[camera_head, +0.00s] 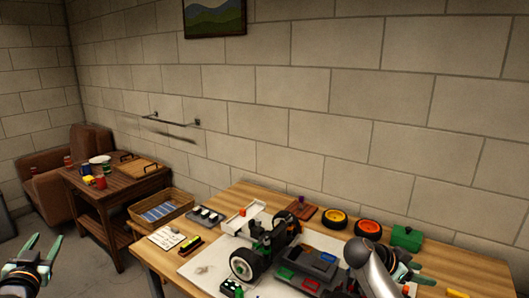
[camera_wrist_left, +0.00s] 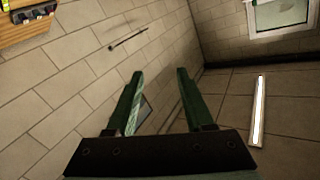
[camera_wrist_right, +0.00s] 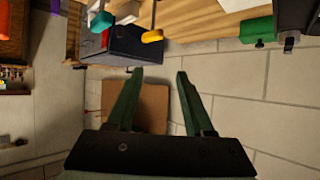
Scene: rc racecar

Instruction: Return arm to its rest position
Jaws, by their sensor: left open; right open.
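My left gripper (camera_head: 42,250) is at the lower left of the head view, off to the left of the worktable and clear of everything. In the left wrist view its two green fingers (camera_wrist_left: 160,100) are spread with nothing between them. My right gripper (camera_head: 418,272) is over the right part of the worktable (camera_head: 480,258), partly hidden behind my arm. In the right wrist view its fingers (camera_wrist_right: 160,100) are apart and empty. A partly built RC car (camera_head: 300,262) with black wheels sits on a white mat (camera_head: 200,268) left of my right arm.
Two yellow-orange wheels (camera_head: 334,218) and a green box (camera_head: 407,237) stand along the table's back edge near my right gripper. A wicker basket (camera_head: 160,210), a side table (camera_head: 115,195) and an armchair (camera_head: 90,147) are at the left. Floor near my left gripper is clear.

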